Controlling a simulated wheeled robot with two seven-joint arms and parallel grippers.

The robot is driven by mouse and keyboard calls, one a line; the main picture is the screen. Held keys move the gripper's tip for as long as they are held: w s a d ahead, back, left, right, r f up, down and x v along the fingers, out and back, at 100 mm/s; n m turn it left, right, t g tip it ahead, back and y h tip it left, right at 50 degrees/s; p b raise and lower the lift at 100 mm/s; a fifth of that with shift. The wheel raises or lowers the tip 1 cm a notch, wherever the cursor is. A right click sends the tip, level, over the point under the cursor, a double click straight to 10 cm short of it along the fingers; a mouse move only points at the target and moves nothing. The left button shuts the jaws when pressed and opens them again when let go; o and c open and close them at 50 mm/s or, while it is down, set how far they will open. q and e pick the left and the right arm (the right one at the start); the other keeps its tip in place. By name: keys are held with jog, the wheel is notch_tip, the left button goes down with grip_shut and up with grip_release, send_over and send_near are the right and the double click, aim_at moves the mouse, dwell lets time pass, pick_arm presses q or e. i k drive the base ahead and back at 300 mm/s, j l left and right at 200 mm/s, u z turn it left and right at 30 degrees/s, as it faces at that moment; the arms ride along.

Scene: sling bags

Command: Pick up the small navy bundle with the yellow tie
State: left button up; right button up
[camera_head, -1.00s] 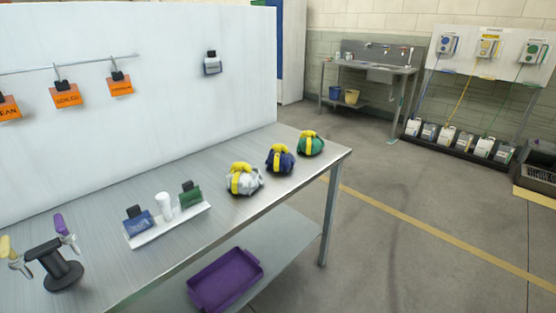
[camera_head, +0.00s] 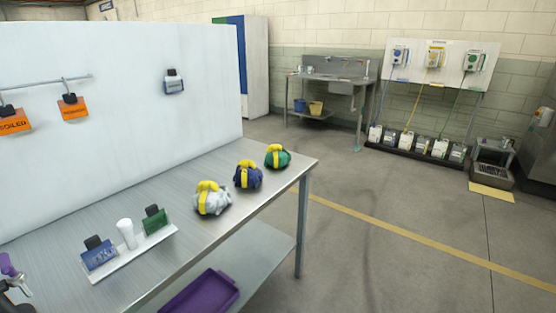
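The small navy bundle (camera_head: 249,178) with a yellow tie sits on the metal table (camera_head: 190,236) near its right edge. It stands between a white bundle (camera_head: 211,200) with a yellow tie, nearer to me, and a green bundle (camera_head: 278,158) with a yellow tie, farther off. The three look close together but apart. Neither of my grippers shows in the view.
A white tray (camera_head: 135,258) with a blue item (camera_head: 98,257), a white cylinder (camera_head: 127,233) and a green item (camera_head: 156,220) lies left of the bundles. A white panel (camera_head: 110,130) rises behind the table. A purple tray (camera_head: 200,294) is on the lower shelf.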

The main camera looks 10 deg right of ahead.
aim_at(247, 175)
jog(key=i+l+u, duration=0.6)
jog(key=l, duration=0.2)
jog(key=i+l+u, duration=0.3)
jog(key=l, duration=0.15)
jog(key=i+l+u, duration=0.1)
jog(key=l+u, duration=0.2)
jog(key=l, duration=0.2)
jog(key=i+l+u, duration=0.1)
jog(key=l+u, duration=0.2)
jog(key=l, duration=0.25)
jog(key=l+u, duration=0.3)
jog(key=l, duration=0.3)
jog(key=l+u, duration=0.3)
jog(key=l, duration=0.3)
